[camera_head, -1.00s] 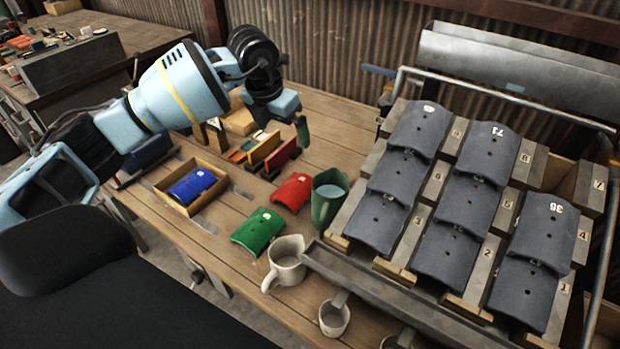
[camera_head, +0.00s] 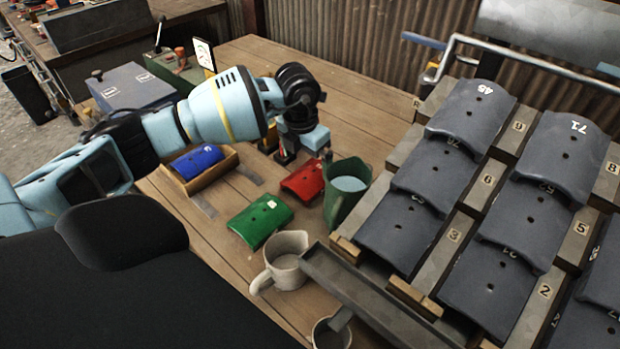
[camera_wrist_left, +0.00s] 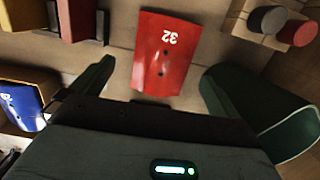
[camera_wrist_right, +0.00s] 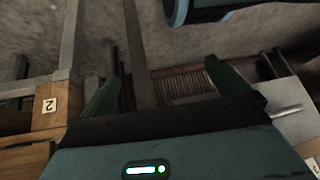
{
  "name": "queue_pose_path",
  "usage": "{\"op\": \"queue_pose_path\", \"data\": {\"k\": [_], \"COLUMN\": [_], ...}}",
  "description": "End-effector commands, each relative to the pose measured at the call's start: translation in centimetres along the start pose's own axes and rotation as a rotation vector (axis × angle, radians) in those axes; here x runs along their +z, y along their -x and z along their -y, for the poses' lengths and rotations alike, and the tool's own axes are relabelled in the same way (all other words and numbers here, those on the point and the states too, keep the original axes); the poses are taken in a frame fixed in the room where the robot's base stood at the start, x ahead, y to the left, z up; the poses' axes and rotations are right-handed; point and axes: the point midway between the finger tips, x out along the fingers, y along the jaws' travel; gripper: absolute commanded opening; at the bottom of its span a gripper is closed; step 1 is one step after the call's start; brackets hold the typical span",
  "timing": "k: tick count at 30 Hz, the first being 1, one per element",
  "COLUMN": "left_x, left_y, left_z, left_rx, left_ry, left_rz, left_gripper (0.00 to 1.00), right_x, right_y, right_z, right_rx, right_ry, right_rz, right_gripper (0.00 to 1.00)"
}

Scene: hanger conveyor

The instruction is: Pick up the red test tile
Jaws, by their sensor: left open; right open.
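The red test tile (camera_head: 303,180) lies on the wooden bench between the green tile and the green jug, partly hidden by my left gripper in the head view. In the left wrist view the red tile (camera_wrist_left: 166,54), marked 32, lies ahead between the fingers, apart from both. My left gripper (camera_wrist_left: 150,85) is open and empty; in the head view it (camera_head: 300,155) hangs above the bench just behind the tile. My right gripper (camera_wrist_right: 160,85) is open and empty in the right wrist view, over the floor and a metal frame; the head view does not show it.
A green jug (camera_head: 346,195) stands close right of the red tile. A green tile (camera_head: 260,220) and a beige pitcher (camera_head: 284,262) are in front. A blue tile (camera_head: 197,160) sits in a wooden box at left. A rack of grey tiles (camera_head: 400,232) fills the right.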

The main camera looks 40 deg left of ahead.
Motion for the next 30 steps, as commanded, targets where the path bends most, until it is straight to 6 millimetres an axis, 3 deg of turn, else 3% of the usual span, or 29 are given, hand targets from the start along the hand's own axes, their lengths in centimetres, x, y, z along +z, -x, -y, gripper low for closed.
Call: {"op": "queue_pose_path", "data": {"k": [5, 15, 24, 30], "left_x": [0.0, -0.3, -0.3, -0.3], "left_y": [-0.5, -4.8, -5.2, -5.2], "left_z": [0.1, 0.5, 0.5, 0.5], "left_rx": [-0.001, -0.001, -0.001, -0.001], "left_ry": [-0.001, 0.001, -0.001, -0.001], "left_rz": [0.001, 0.000, 0.002, 0.002], "left_gripper": [1.00, 1.00, 1.00, 0.76], "right_x": [-0.1, -0.2, -0.5, -0.5], "right_y": [0.0, -0.1, -0.2, -0.2], "right_z": [0.0, 0.0, -0.1, -0.1], "right_rx": [0.000, 0.000, 0.001, 0.001], "right_ry": [-0.002, -0.001, 0.000, 0.000], "right_rz": [-0.001, -0.005, -0.011, -0.010], "right_gripper": [1.00, 1.00, 1.00, 1.00]}}
